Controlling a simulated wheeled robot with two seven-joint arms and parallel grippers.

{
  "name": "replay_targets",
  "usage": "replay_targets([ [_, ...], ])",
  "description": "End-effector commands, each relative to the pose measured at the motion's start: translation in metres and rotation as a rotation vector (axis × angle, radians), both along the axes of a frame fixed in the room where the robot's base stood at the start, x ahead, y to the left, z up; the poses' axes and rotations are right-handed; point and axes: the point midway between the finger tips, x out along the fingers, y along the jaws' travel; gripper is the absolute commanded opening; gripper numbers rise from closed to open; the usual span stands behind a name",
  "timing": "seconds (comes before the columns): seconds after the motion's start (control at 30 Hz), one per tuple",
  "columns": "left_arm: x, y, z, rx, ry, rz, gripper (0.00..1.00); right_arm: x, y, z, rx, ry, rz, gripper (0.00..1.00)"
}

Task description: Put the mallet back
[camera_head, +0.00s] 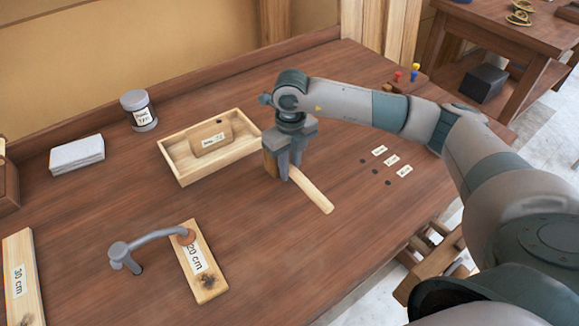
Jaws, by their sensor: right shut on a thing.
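The mallet has a brown wooden head (270,160) and a pale handle (314,193) that points to the lower right. My right gripper (289,170) reaches down from above and is shut on the mallet near its head. The fingers and palm hide part of the head. The mallet lies low, at or just above the bench top; I cannot tell whether it touches. My left gripper is not in view.
A shallow wooden tray (176,169) with a labelled block (211,139) is just left of the mallet. Three dark holes with labels (392,160) are to the right. A grey holdfast (150,239) reaches onto the 20 cm plank (209,283). The bench front (310,260) is clear.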

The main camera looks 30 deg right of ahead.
Motion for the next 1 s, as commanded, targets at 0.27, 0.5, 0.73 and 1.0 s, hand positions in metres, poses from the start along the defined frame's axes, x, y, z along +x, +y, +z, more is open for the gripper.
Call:
replay_targets([
  [0.27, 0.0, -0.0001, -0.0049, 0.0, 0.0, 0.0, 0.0, 0.0004, 0.0001, -0.0042, 0.0, -0.002, 0.0, 0.0],
  [0.5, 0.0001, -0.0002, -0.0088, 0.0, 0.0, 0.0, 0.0, 0.0005, 0.0001, -0.0081, 0.0, -0.002, 0.0, 0.0],
  [0.73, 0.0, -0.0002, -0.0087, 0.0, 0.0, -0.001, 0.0, 0.0004, 0.0001, -0.0081, 0.0, -0.001, 0.0, 0.4],
  [1.0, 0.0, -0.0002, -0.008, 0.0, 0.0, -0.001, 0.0, -0.0001, 0.0, -0.0074, 0.0, 0.0, 0.0, 0.4],
])
